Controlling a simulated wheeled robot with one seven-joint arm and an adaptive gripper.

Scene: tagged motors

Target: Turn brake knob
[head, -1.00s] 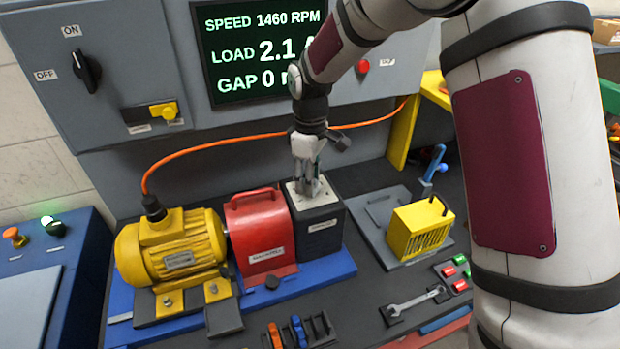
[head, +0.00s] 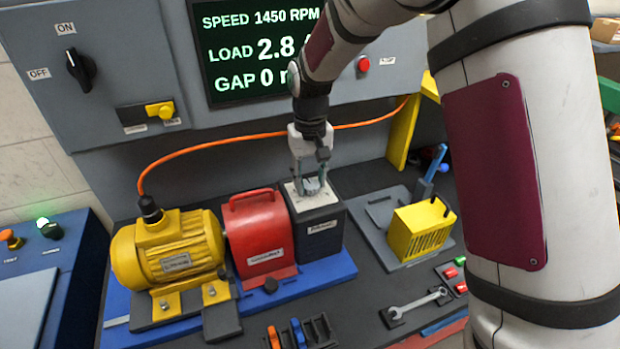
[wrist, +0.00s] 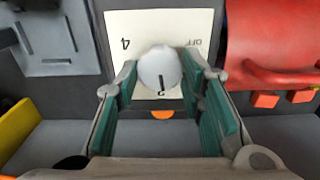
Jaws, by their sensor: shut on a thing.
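The brake knob (wrist: 158,68) is a round pale-grey knob with a dark line, on a cream dial plate (wrist: 115,22) in the wrist view. The plate reads "4" at left and "OFF" at right; the line points toward a partly covered mark, apparently "2". My gripper (wrist: 160,78) is shut on the knob, with a teal-padded finger on each side. In the head view my gripper (head: 312,187) reaches down onto the top of the dark brake block (head: 319,238). The display (head: 225,75) reads speed 1450 RPM and load 2.8; the gap line is partly hidden by my arm.
The red guard (head: 262,230) stands left of the block, then the yellow motor (head: 170,250). A yellow slotted box (head: 420,232) and blue-handled lever (head: 430,170) stand to the right. An orange cable (head: 220,145) runs behind. A wrench (head: 418,302) lies in front.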

